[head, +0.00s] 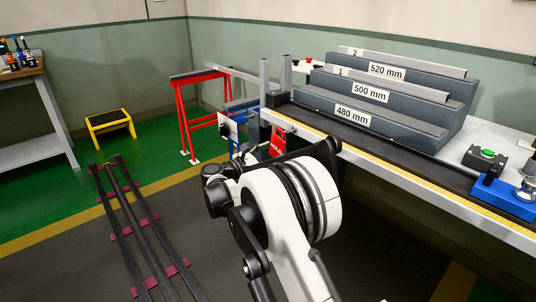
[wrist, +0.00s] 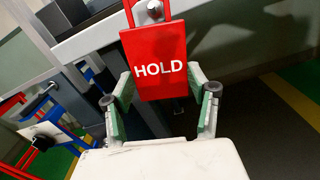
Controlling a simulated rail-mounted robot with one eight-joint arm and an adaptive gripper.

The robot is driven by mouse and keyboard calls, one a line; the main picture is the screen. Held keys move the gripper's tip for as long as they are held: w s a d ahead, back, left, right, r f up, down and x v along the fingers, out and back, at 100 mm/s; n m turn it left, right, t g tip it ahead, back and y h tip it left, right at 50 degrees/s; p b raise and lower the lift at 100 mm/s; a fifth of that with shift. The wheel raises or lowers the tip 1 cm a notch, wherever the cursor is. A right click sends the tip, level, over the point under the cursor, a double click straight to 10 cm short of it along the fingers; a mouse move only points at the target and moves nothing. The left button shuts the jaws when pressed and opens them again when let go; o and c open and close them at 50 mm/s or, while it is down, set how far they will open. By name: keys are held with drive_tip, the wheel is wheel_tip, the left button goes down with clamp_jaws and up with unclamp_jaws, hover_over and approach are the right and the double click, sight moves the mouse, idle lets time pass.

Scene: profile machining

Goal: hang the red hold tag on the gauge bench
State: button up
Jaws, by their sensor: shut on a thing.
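The red hold tag (wrist: 160,52) fills the upper middle of the wrist view, its white HOLD lettering facing me. My gripper (wrist: 160,80) has its two green-padded fingers at the tag's left and right sides, shut on it. A round metal peg end (wrist: 154,9) shows inside the tag's open top loop, at the bench's edge. Whether the loop rests on the peg is unclear. In the head view the tag (head: 278,141) is upright against the front of the gauge bench (head: 430,195), near its left end. My arm hides most of the gripper there.
Grey stepped blocks (head: 385,100) marked 480, 500 and 520 mm stand on the bench. A red trestle (head: 180,120) and a yellow step stool (head: 110,120) stand left. Dark profiles (head: 130,215) lie on the floor.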

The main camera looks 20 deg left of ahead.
sight(275, 153)
drive_tip(key=shift+x, duration=1.55)
drive_tip(key=shift+w+d+f+b, duration=0.25)
drive_tip(key=shift+w+f+b, duration=0.15)
drive_tip(key=shift+w+f, duration=0.25)
drive_tip(key=shift+s, duration=0.1)
drive_tip(key=o, duration=1.1)
drive_tip(key=v, duration=1.2)
drive_tip(key=shift+f, duration=0.15)
